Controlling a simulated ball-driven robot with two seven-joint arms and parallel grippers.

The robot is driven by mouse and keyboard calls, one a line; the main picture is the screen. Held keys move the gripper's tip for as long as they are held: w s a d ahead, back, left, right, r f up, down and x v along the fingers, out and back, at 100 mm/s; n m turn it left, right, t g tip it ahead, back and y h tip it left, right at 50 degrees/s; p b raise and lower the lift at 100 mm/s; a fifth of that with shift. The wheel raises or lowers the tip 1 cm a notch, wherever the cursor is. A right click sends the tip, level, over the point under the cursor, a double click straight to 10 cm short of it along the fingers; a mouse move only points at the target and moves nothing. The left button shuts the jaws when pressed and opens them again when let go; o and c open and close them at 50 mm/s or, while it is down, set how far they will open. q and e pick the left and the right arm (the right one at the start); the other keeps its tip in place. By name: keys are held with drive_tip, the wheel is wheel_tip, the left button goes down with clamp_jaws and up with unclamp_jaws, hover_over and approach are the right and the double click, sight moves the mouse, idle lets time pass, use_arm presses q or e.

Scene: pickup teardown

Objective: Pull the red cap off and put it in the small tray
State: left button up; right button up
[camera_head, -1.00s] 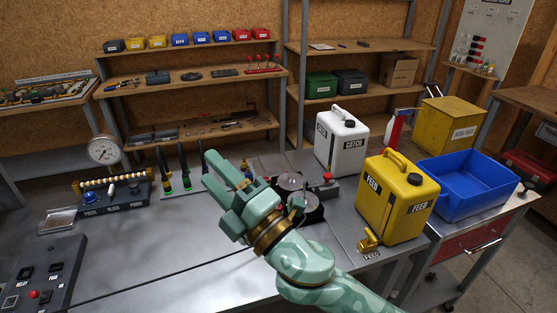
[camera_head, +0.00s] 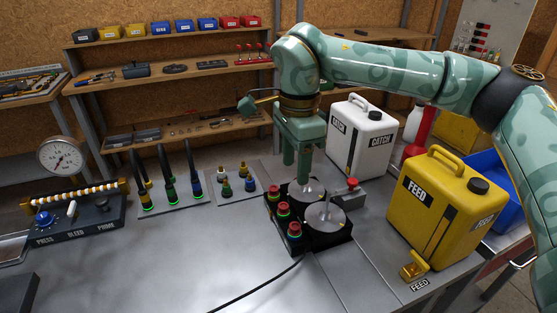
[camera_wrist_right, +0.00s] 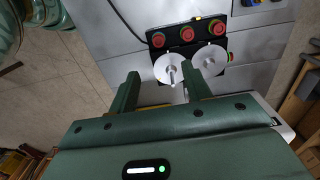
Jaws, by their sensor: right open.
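Three red caps stand in a row on the black pump block, among them a front one (camera_head: 294,230) and a back one (camera_head: 282,208). They also show in the right wrist view, with a middle red cap (camera_wrist_right: 187,33). My right gripper (camera_head: 298,170) points down above the back silver disc (camera_head: 306,194), open and empty. In the right wrist view its fingers (camera_wrist_right: 162,80) are apart, with the disc's centre pin beyond them. It touches no cap. A small shallow tray (camera_head: 12,248) is cut off at the left edge. My left gripper is not in view.
A red knob (camera_head: 352,185) sits right of the discs. The white CATCH can (camera_head: 358,140) and yellow FEED can (camera_head: 440,205) stand to the right. Connector plugs (camera_head: 170,185) stand upright at the left. A black cable (camera_head: 258,287) crosses the otherwise clear front bench.

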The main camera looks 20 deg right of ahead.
drive_tip(key=b, duration=0.2)
approach(295, 226)
wheel_tip(295, 226, down, 8)
drive_tip(key=shift+a+r+b, duration=0.1)
drive_tip(key=shift+b, duration=1.05)
drive_tip(key=shift+f, duration=0.3)
drive_tip(key=shift+s+f, duration=0.1)
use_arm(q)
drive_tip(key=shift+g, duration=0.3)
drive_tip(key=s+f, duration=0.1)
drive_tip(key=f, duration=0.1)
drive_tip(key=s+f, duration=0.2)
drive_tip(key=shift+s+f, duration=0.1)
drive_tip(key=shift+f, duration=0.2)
use_arm(e)
clamp_jaws()
